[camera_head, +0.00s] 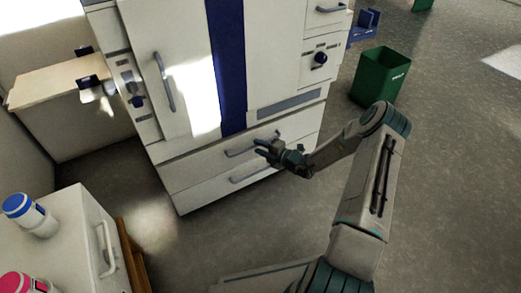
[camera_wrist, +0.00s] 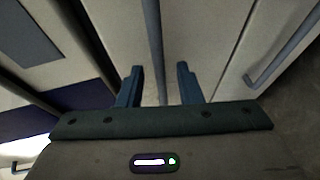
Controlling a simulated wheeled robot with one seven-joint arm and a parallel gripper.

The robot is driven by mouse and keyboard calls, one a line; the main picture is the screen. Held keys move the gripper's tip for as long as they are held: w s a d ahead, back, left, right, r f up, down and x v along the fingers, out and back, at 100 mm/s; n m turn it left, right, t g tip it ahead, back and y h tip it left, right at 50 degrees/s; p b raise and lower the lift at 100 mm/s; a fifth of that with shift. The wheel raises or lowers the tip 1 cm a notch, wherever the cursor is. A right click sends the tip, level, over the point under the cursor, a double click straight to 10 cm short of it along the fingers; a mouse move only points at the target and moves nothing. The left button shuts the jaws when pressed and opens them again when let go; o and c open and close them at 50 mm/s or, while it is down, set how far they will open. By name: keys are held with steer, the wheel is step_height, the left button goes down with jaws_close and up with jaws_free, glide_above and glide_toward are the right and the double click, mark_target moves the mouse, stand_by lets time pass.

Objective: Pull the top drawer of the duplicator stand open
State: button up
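The duplicator stand is the white base of the big white machine, with two drawers. The top drawer (camera_head: 195,168) looks shut, flush with the body. Its bar handle (camera_head: 235,152) is partly hidden behind my gripper (camera_head: 262,148). In the wrist view the top drawer's handle (camera_wrist: 154,40) runs up the picture, lined up between the two blue fingers of my gripper (camera_wrist: 160,75). The fingers are apart, with a gap on each side of the bar. I cannot tell how deep the bar sits between them.
The lower drawer's handle (camera_head: 250,174) is just below; it also shows in the wrist view (camera_wrist: 290,48). A green bin (camera_head: 378,78) stands to the right. A white cabinet (camera_head: 75,225) with bottles is at the lower left. The floor before the drawers is clear except for my arm.

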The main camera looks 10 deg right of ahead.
jaws_close()
steer(key=s+d+p, duration=0.3)
steer(key=s, duration=0.7)
steer(key=s+d+p, duration=0.3)
steer(key=s+p, duration=0.1)
steer(key=s, duration=0.6)
steer(key=s+d+p, duration=0.3)
steer(key=s+d, duration=0.1)
steer(key=s, duration=0.6)
steer(key=shift+s+p, duration=0.35)
steer(key=shift+s, duration=0.05)
jaws_free()
steer(key=p+v, duration=0.2)
steer(key=v, duration=1.1)
steer(key=shift+s+d, duration=0.25)
